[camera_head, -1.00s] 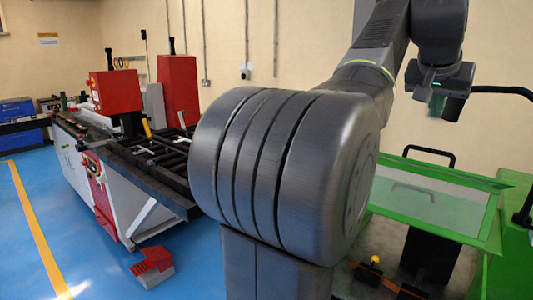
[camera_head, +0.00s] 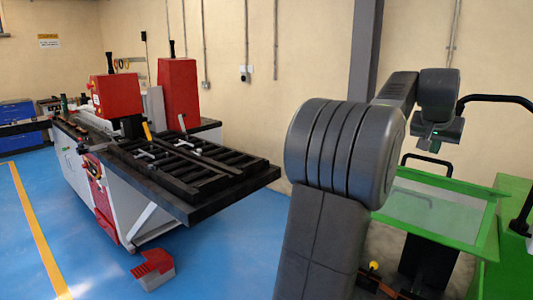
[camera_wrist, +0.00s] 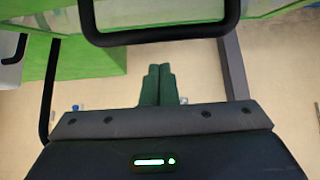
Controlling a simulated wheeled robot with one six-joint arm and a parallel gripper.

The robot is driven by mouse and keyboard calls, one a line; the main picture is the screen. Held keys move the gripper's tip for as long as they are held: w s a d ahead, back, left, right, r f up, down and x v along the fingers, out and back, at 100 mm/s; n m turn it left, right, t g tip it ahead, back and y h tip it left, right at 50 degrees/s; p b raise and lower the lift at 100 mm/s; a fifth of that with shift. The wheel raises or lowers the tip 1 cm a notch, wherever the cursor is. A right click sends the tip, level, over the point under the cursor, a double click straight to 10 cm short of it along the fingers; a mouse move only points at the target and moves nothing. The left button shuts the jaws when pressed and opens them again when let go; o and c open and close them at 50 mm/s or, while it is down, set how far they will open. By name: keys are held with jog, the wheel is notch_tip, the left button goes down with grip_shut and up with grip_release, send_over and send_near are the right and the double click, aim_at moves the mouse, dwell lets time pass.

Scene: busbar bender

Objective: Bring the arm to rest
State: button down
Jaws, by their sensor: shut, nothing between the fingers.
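My arm (camera_head: 340,150) stands folded in the right half of the head view, its large round joint in front of the wall. My gripper (camera_head: 435,146) is at the upper right, above the green-framed machine guard. In the wrist view my gripper (camera_wrist: 158,75) shows its two dark green fingers side by side, shut with nothing between them. The fingers point toward a black bar handle (camera_wrist: 160,38), apart from it as far as I can tell.
The bender (camera_head: 190,170) with red housings and a black roller table stands at left. A red pedal (camera_head: 152,265) lies on the blue floor. The green-framed guard (camera_head: 430,205) is at right beneath my gripper.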

jog(key=w+d+r+p, duration=0.1)
jog(key=w+d+p, duration=0.3)
jog(key=w, duration=0.1)
jog(key=b+v, duration=0.1)
jog(key=v, duration=0.8)
jog(key=shift+d+r+g+y, duration=0.25)
jog(key=shift+r+g+y, duration=0.15)
jog(key=shift+r, duration=0.3)
jog(key=shift+w+f, duration=0.1)
jog(key=shift+w, duration=0.15)
